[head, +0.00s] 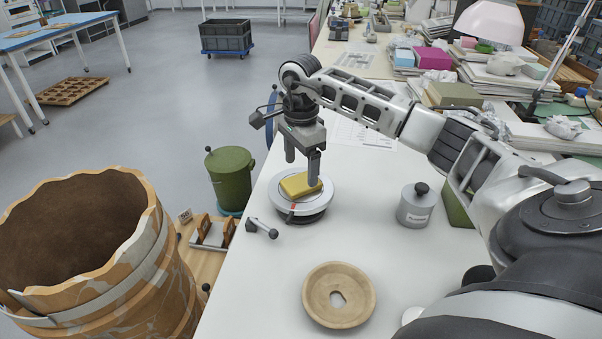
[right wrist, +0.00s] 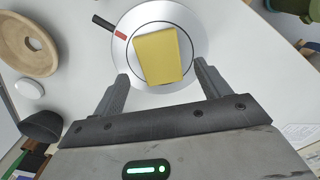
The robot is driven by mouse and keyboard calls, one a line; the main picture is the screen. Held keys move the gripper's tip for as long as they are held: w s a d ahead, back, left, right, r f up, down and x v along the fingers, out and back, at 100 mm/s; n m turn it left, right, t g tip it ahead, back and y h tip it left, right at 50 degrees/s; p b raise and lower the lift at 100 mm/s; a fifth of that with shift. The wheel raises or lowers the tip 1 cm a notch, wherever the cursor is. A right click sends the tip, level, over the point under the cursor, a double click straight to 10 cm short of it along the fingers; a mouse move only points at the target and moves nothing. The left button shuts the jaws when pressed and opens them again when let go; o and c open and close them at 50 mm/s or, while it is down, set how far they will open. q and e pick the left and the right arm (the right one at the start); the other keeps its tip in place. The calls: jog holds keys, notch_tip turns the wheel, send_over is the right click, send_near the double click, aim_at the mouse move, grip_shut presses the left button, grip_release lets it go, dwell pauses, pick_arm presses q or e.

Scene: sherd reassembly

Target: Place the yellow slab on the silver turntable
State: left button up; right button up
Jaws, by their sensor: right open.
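The yellow slab (head: 300,186) lies flat on the silver turntable (head: 287,206), near the middle of its disc. In the right wrist view the slab (right wrist: 162,56) shows whole, with the turntable's rim (right wrist: 196,23) around it and a red and black mark at its edge. My right gripper (head: 302,170) is open just above the slab, fingers pointing down. In the right wrist view its two fingers (right wrist: 163,85) stand apart on either side of the slab's near end, with nothing between them gripped. My left gripper is not in view.
A round tan ring-shaped dish (head: 338,309) lies on the white table in front. A grey lidded pot (head: 416,207) stands to the right, and a small dark-tipped tool (head: 262,228) lies left of the turntable.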

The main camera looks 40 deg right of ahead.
aim_at(301, 181)
notch_tip(301, 181, up, 9)
jog(key=shift+f, duration=0.15)
dwell(0.6)
